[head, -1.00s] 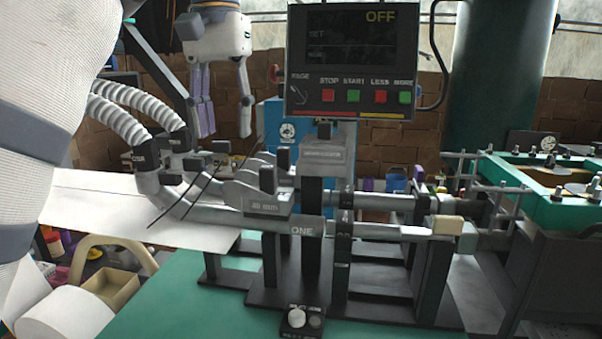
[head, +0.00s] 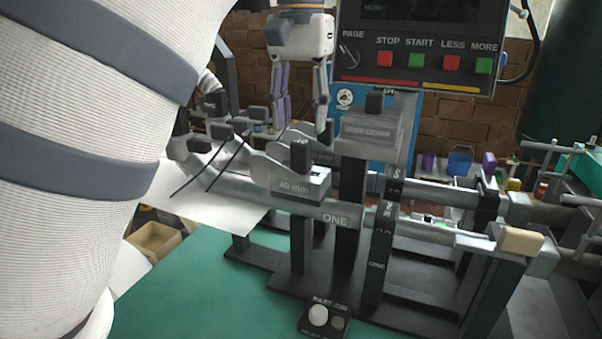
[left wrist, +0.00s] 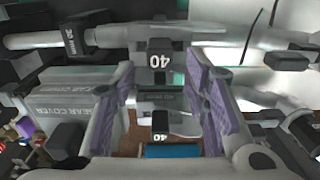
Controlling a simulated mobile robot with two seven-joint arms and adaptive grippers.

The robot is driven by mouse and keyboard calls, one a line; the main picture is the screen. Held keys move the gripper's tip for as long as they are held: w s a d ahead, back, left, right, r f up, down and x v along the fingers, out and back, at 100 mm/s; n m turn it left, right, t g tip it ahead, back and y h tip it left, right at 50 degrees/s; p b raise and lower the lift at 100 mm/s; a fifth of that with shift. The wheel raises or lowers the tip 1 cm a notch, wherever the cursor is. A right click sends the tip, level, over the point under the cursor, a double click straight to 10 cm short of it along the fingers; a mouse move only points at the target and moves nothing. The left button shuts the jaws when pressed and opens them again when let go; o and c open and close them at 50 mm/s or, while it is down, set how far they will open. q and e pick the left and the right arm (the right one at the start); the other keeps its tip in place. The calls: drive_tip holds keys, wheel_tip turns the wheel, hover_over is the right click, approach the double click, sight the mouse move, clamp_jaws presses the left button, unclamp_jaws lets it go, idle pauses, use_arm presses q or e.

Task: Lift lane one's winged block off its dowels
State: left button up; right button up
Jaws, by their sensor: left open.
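The lane one winged block (head: 306,187) is grey, reads "40 mm", and has a dark knob (head: 301,155) on top and rounded wings. It sits at the lane marked ONE (head: 335,219); its dowels cannot be made out. My left gripper (head: 303,118), with purple-padded fingers pointing down, is open behind and above the block in the head view. Nothing is held. My right gripper is not in view.
A grey gear cover block (head: 372,132) with a dark knob stands close right of the winged block. A control panel (head: 418,45) hangs above and behind. Thin dark rods (head: 222,170) rise left of the block.

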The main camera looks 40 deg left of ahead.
sight(301, 141)
use_arm(q)
drive_tip(key=shift+f, duration=2)
clamp_jaws()
